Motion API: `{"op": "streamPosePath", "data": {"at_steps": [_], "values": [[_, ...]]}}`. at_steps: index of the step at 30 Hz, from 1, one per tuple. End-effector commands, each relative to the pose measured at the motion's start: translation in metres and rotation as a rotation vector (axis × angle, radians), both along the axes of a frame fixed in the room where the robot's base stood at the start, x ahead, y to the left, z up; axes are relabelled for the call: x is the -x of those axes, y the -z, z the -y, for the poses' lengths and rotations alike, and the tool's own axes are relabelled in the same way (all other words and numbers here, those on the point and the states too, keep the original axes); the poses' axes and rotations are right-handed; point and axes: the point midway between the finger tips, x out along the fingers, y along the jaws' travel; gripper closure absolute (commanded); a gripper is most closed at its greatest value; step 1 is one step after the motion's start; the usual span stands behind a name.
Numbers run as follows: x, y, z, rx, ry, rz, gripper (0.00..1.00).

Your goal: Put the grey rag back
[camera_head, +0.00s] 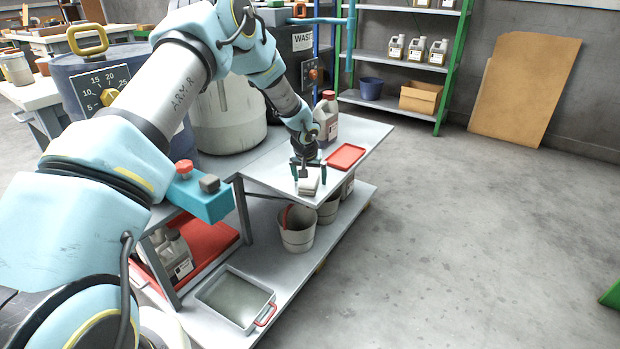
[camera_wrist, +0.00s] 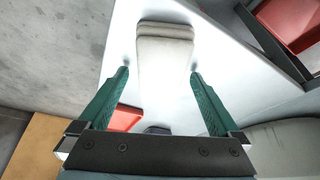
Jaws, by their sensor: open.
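The grey rag (camera_wrist: 165,65) is a folded, layered pale grey cloth lying on the white tabletop. In the head view the rag (camera_head: 309,187) is near the front corner of the table (camera_head: 275,177). My gripper (camera_head: 308,168) is right at the rag from above, fingers pointing down. In the wrist view my gripper (camera_wrist: 160,72) is open, with one green finger on each side of the rag and gaps between. The rag's near end narrows between the fingers.
A red tray (camera_head: 346,156) lies on the table to the right of my gripper. A grey jug (camera_head: 326,125) with a red cap stands behind it. Buckets (camera_head: 297,232) and a metal pan (camera_head: 234,299) stand on the lower shelf. Floor to the right is clear.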

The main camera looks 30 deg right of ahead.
Motion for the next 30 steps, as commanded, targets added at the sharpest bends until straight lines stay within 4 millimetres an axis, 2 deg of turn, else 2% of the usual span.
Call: {"op": "streamPosePath", "data": {"at_steps": [9, 15, 21, 27, 30], "values": [[0.018, -0.061, -0.014, 0.001, 0.001, 0.004, 0.01], [0.029, -0.093, -0.023, 0.002, -0.001, 0.002, 0.01], [0.034, -0.108, -0.027, 0.001, 0.000, 0.002, 0.01], [0.035, -0.110, -0.028, 0.001, -0.001, 0.001, 0.01], [0.032, -0.115, -0.043, -0.008, -0.014, 0.000, 0.01]]}}
